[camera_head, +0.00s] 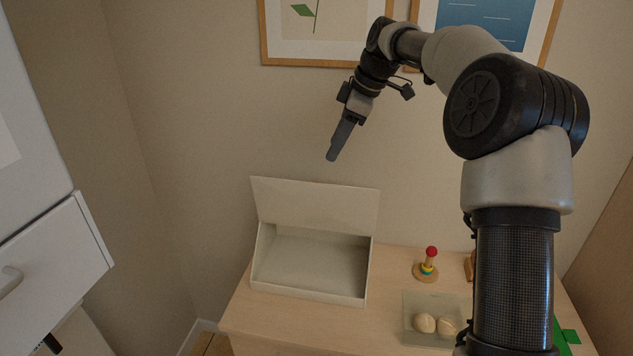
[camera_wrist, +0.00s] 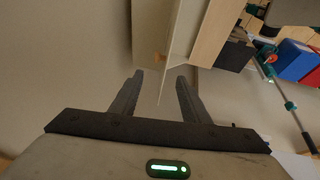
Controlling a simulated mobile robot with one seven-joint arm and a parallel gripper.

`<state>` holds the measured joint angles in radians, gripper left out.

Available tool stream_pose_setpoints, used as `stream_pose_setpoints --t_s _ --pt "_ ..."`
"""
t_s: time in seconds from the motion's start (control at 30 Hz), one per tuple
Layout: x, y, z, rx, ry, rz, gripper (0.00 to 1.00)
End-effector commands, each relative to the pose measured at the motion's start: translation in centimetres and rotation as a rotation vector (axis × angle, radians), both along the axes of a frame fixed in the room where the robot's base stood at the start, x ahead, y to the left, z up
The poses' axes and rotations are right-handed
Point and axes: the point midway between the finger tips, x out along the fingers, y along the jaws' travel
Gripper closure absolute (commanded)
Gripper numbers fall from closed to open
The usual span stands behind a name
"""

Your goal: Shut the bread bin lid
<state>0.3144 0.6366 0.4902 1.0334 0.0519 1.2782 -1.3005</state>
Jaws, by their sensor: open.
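The bread bin (camera_head: 312,262) is a pale box on the left part of the wooden table, against the wall. Its lid (camera_head: 315,205) stands raised at the back, so the empty inside shows. My gripper (camera_head: 332,156) hangs in the air above the lid, pointing down and to the left, apart from it. In the wrist view my gripper (camera_wrist: 158,80) is open, with its two fingers spread. A pale thin panel edge lies between and beyond the fingers; it looks like the lid (camera_wrist: 181,45). Nothing is held.
A stacking toy with a red ball (camera_head: 428,265) stands right of the bin. A tray (camera_head: 414,304) with bread rolls (camera_head: 435,325) is at the front right. A white drawer unit (camera_head: 60,250) stands at left. Framed pictures hang behind my arm.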

Motion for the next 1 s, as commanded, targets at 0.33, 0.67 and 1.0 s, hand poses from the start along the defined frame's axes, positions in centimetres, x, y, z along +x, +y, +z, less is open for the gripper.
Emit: stream_pose_setpoints --t_s 0.33,0.67,1.0 --pt "1.6 2.7 -7.2 -0.001 0.004 0.0 0.58" --pt "2.8 4.4 -11.8 0.0 0.002 0.0 0.58" --pt "3.0 4.7 -12.5 -0.001 0.0 -0.001 0.58"
